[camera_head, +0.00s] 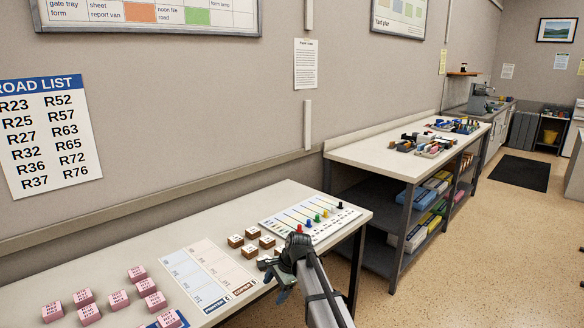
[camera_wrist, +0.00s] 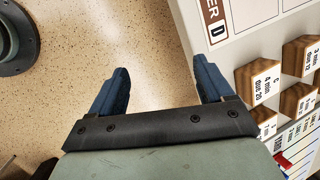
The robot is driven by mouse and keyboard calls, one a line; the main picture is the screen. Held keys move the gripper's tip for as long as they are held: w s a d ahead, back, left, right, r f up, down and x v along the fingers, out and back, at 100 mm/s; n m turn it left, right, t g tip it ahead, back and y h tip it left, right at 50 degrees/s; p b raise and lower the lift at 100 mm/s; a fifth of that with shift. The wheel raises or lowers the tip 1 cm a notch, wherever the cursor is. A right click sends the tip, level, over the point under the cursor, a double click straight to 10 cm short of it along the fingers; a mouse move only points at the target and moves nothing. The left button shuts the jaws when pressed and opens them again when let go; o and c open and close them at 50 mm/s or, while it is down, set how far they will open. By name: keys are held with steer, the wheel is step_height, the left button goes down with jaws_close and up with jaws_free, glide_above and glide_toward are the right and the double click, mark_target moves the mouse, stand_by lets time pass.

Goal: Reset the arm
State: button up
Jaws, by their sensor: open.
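My gripper (camera_head: 277,280) is at the front edge of the near table (camera_head: 110,256), low beside the brown-sided blocks. In the wrist view my gripper (camera_wrist: 163,82) has its two blue fingers spread wide apart, with nothing between them. Speckled floor (camera_wrist: 150,35) shows between and beyond the fingers. The table edge lies just right of the right finger. My arm comes in from the bottom of the head view and hides part of the table's right end.
Brown-sided blocks (camera_head: 236,241) stand beside a lettered card (camera_head: 205,272). A board with coloured pegs (camera_head: 310,218) lies at the table's right end. Several pink blocks (camera_head: 119,299) stand at left. A shelved bench (camera_head: 400,163) stands beyond. The floor (camera_head: 455,250) at right is clear.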

steer(key=s+d+f+n+g+h, duration=0.1)
steer(key=s+d+f, duration=0.4)
steer(key=s+f, duration=0.3)
steer(key=s+d+f+n+g, duration=0.15)
steer(key=s+d+f, duration=0.35)
steer(key=f, duration=0.5)
steer(key=s+d+f+n+g+h, duration=0.1)
steer(key=s+d+f+n, duration=0.1)
steer(key=s+d+f, duration=0.6)
steer(key=s+d+f+n+g, duration=0.1)
steer(key=s+f, duration=0.3)
steer(key=s, duration=0.6)
steer(key=s+d+f+n+g+h, duration=0.1)
steer(key=s+f, duration=0.4)
steer(key=s, duration=0.5)
steer(key=s+d+f+n+g+h, duration=0.1)
steer(key=s+f+n, duration=0.3)
steer(key=s, duration=0.6)
steer(key=shift+s+d+f+g, duration=0.25)
steer(key=shift+d+g, duration=0.3)
steer(key=shift+d, duration=0.2)
